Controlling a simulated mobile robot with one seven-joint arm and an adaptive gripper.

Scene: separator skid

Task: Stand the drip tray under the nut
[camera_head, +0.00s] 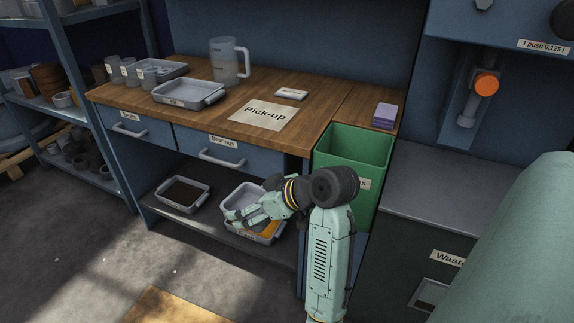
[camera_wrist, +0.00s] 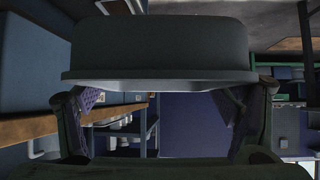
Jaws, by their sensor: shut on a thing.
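My gripper (camera_head: 245,213) is shut on a grey tray (camera_head: 241,194), which I take to be the drip tray. In the head view the tray is in front of the bench's lower shelf, above another tray with orange-yellow contents. My gripper and arm hide part of it. In the wrist view the held tray (camera_wrist: 160,45) spans the upper middle, with the gripper's two fingers (camera_wrist: 158,108) at its left and right. I cannot pick out the nut in either view.
The orange-filled tray (camera_head: 268,238) and a dark-filled tray (camera_head: 183,193) are on the low shelf. The bench above holds a grey tray (camera_head: 188,92), a jug (camera_head: 226,65) and a Pick-up card (camera_head: 264,114). A green bin (camera_head: 345,150) stands right. Floor in front is mostly clear.

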